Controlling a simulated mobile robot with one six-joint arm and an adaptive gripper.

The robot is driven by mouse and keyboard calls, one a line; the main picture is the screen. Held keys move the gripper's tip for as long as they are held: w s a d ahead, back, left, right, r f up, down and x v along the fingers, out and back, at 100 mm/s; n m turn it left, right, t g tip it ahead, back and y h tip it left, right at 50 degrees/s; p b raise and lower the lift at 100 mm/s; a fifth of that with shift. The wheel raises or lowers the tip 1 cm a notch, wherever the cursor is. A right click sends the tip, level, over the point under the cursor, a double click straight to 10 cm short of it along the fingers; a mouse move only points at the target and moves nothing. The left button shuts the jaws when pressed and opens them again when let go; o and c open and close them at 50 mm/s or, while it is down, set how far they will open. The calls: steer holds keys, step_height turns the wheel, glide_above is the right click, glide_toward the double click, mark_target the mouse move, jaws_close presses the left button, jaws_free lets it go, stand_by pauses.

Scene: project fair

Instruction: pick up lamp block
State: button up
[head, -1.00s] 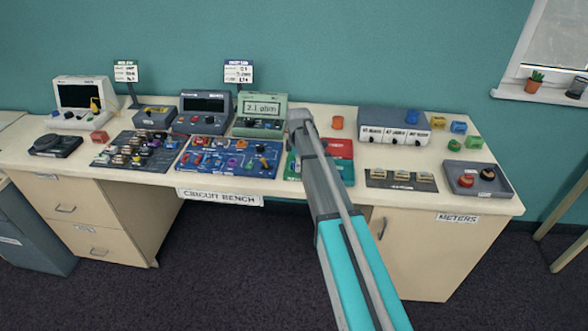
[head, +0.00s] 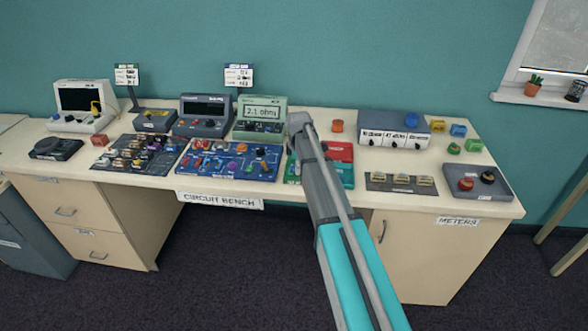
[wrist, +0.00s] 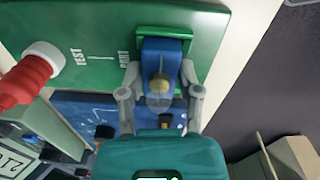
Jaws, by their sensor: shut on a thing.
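The lamp block (wrist: 153,49) is a blue block with a clear bulb and a brass-coloured part on it. It shows in the upper middle of the wrist view. My gripper (wrist: 159,68) is shut on it, with one grey finger on each side. The block is over the part of the green board (wrist: 95,41) by the word PORT; I cannot tell whether it touches the board. In the head view my arm covers the gripper and the block, while part of the green board (head: 293,170) shows beside the arm.
A red ribbed probe (wrist: 29,75) stands by the word TEST. The blue circuit board (head: 228,160) full of parts lies left of my arm. The meter reading 2.1 ohm (head: 262,112) stands behind. A grey tray (head: 478,194) with red and black buttons is at the right.

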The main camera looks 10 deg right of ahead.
steer(key=shift+w, duration=0.15)
jaws_close()
steer(key=shift+r, duration=0.1)
step_height(320, 180, up, 2)
steer(key=p, duration=0.3)
steer(key=shift+r, duration=0.25)
steer(key=s+r+p, duration=1)
steer(key=s, duration=0.4)
steer(key=shift+a+r, duration=0.1)
steer(key=shift+r, duration=0.15)
steer(key=shift+r+p, duration=1.4)
steer(key=shift+p, duration=0.15)
steer(key=shift+f, duration=0.15)
